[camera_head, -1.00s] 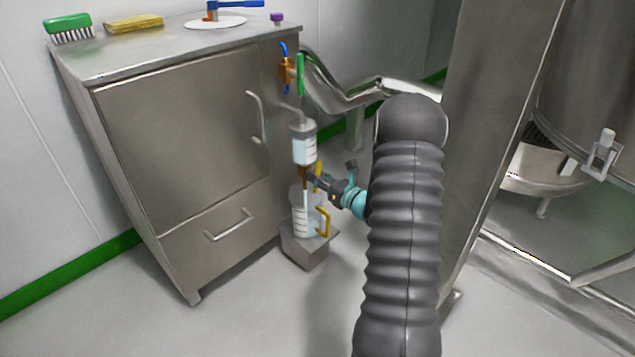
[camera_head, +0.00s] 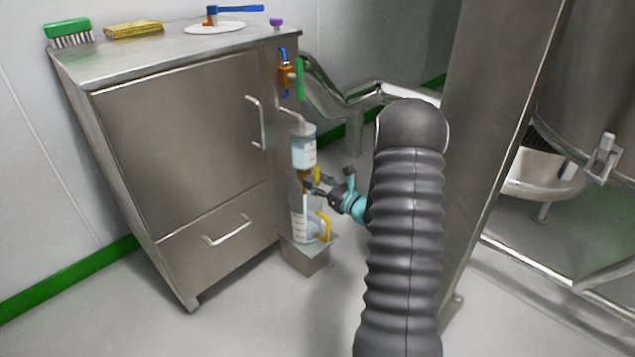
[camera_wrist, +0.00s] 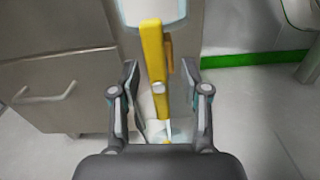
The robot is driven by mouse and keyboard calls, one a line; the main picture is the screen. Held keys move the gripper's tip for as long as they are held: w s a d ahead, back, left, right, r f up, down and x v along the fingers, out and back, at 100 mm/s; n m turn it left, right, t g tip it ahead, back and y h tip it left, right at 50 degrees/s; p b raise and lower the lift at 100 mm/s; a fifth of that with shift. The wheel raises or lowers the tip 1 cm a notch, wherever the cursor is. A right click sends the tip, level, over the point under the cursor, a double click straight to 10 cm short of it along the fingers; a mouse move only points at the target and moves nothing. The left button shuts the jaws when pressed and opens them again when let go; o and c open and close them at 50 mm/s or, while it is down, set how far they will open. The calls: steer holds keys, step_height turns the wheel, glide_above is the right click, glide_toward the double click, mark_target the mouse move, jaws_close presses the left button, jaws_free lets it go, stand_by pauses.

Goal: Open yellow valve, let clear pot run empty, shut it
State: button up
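The clear pot (camera_head: 304,152) hangs under a bent metal pipe at the cabinet's right side, with pale liquid in it. Below it, the yellow valve (camera_head: 317,174) has its handle upright, in line with the pipe. In the wrist view the yellow handle (camera_wrist: 152,60) stands between my fingers, with a gap on both sides. My gripper (camera_wrist: 161,80) is open around it without touching; it also shows in the head view (camera_head: 318,187). A pale stream appears to run below the valve into a clear jug (camera_head: 300,222) with a yellow handle. The jug holds liquid.
The jug stands on a small metal block (camera_head: 304,258). Above the pot is an orange valve (camera_head: 285,76) with blue and green handles. The steel cabinet (camera_head: 180,130) is close on the left; a steel column (camera_head: 488,130) stands on the right.

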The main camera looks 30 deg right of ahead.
steer(key=v, duration=1.2)
stand_by(0.5)
